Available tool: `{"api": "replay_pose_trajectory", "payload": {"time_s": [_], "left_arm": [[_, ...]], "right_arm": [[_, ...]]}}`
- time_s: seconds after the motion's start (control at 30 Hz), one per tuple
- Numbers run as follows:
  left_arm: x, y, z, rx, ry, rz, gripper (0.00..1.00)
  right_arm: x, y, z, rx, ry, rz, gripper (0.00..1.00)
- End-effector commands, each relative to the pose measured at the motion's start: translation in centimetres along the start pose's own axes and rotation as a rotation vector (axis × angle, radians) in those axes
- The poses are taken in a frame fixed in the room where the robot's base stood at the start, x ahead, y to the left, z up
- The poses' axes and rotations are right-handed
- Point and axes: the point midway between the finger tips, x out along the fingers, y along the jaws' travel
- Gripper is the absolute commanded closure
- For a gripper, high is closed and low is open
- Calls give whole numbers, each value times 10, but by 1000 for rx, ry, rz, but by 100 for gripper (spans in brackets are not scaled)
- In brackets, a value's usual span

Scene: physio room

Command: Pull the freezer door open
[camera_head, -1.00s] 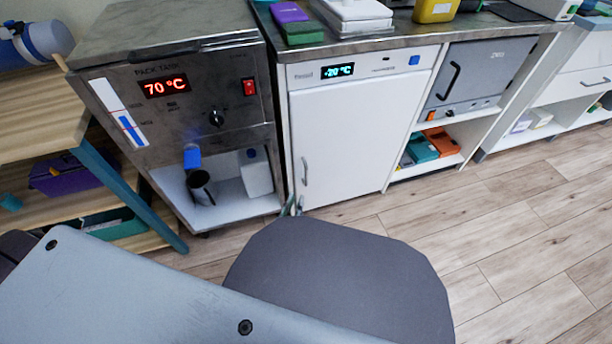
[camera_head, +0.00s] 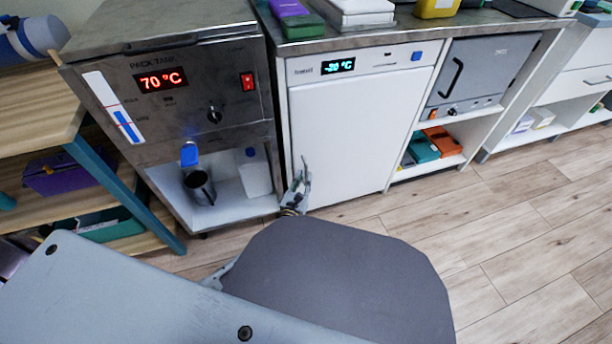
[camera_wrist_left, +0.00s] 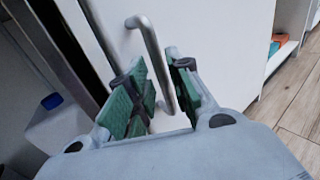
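The freezer (camera_head: 345,135) is a white cabinet under the counter, with a -20 °C display at its top. Its door is shut. The door's grey bar handle (camera_wrist_left: 150,40) shows in the left wrist view; in the head view my gripper covers its place at the door's left edge. My left gripper (camera_head: 299,186) is at that edge. In the left wrist view my left gripper (camera_wrist_left: 160,68) is open, with green-padded fingers on either side of the handle's bar. A gap shows between the bar and the fingers. My right gripper is not in view.
A steel pack tank (camera_head: 180,105) reading 70 °C stands close on the left, with a cup and a white container in its lower bay. A grey unit (camera_head: 485,75) is on the right. The wooden floor (camera_head: 500,210) in front of the freezer's right side is clear.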

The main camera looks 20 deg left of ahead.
Motion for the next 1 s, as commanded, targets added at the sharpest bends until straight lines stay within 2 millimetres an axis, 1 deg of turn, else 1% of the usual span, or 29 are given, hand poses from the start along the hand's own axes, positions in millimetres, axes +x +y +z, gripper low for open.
{"api": "replay_pose_trajectory", "payload": {"time_s": [0.1, 0.3, 0.5, 0.77, 0.93, 1.0], "left_arm": [[12, 0, -1, 1, -1, 1, 79], [26, 0, -1, 2, 0, 0, 79], [31, 0, 0, 0, 0, 0, 79], [31, 0, 0, 0, 0, 0, 79], [31, 0, 0, 1, 0, 0, 99], [31, 0, 0, 1, 0, 0, 100]], "right_arm": [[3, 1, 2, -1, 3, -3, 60], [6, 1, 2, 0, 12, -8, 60], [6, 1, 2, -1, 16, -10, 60], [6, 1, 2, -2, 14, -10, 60], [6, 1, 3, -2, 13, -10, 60], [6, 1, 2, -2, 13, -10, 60]]}}
